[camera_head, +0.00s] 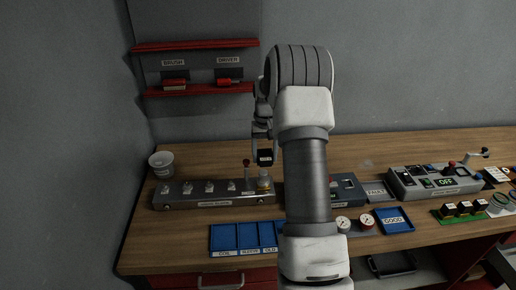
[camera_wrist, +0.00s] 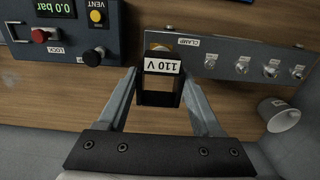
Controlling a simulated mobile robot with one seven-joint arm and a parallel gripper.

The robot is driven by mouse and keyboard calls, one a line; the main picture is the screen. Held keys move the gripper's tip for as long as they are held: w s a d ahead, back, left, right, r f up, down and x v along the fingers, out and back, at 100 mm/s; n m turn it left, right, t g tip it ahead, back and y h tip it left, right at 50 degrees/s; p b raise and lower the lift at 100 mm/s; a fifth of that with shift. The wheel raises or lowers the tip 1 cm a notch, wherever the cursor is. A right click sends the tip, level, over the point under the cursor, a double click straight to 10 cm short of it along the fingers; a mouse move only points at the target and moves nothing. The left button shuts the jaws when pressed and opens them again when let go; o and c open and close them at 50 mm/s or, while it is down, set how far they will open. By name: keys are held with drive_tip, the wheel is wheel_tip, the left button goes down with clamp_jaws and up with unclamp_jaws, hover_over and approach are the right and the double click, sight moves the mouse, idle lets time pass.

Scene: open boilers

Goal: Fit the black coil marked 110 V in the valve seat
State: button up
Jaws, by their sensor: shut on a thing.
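My gripper (camera_head: 264,140) is shut on a black coil (camera_head: 265,157) with a white label. In the wrist view the label on the coil (camera_wrist: 159,88) reads 110 V, upside down, and a finger lies on each side of it. The coil hangs above the right end of a grey valve block (camera_head: 213,202). A pale yellowish fitting (camera_head: 264,183), apparently the valve seat, stands at that end beneath the coil, with a gap between them in the head view. In the wrist view the coil covers most of that end of the block (camera_wrist: 225,62), beside the word CLAMP.
A red-tipped lever (camera_head: 246,165) stands just left of the fitting. A blue tray (camera_head: 224,238) lies in front, and a white cup (camera_head: 161,164) stands at left. A control box (camera_head: 345,190) with a display (camera_wrist: 54,7) is right of the block. My arm hides part of the bench.

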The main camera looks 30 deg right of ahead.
sight(264, 174)
drive_tip(key=shift+w, duration=0.3)
drive_tip(key=shift+f+b, duration=1.25)
drive_tip(key=shift+f, duration=0.85)
drive_tip(key=shift+f, duration=0.2)
drive_tip(key=shift+f+b, duration=0.45)
drive_tip(key=shift+b, duration=0.1)
drive_tip(key=shift+f, duration=0.15)
drive_tip(key=shift+f+b, duration=0.5)
drive_tip(key=shift+f, duration=0.15)
drive_tip(key=shift+f, duration=0.15)
drive_tip(key=shift+f+b, duration=0.55)
drive_tip(key=shift+f, duration=0.1)
